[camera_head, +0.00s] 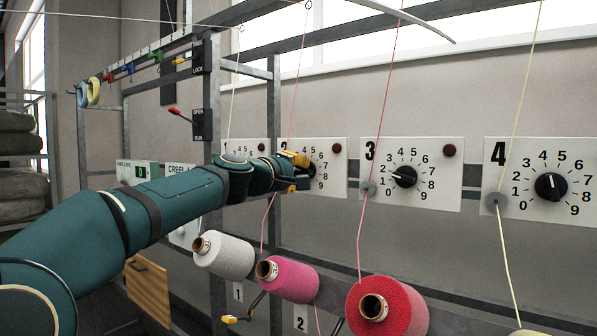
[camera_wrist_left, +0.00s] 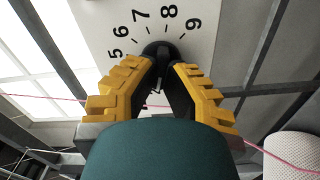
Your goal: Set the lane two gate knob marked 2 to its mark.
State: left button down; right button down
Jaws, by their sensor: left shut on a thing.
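The lane two knob (camera_head: 312,169) is a round black dial on a white plate (camera_head: 335,152) with numbers around it. In the head view my left gripper (camera_head: 299,172) hides part of the plate and knob, including the lane number. In the left wrist view the yellow fingers (camera_wrist_left: 160,85) close around the black knob (camera_wrist_left: 160,48) from both sides, with 5 to 9 readable on the plate. The left gripper is shut on the knob. The knob's pointer and its mark cannot be made out. My right gripper is not in view.
Dial plates marked 3 (camera_head: 447,189) and 4 (camera_head: 540,211) stand to the right. White (camera_head: 228,257), pink (camera_head: 296,281) and red (camera_head: 398,308) yarn cones sit below. Pink yarn (camera_head: 297,75) runs down close to my gripper. A metal post (camera_head: 273,100) stands near my wrist.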

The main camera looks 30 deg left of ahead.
pick_arm(q)
jog(key=shift+r, duration=0.1)
jog(key=c, duration=1)
grip_release()
jog(key=shift+c, duration=0.2)
jog(key=s, duration=1.2)
jog(key=shift+a, duration=0.45)
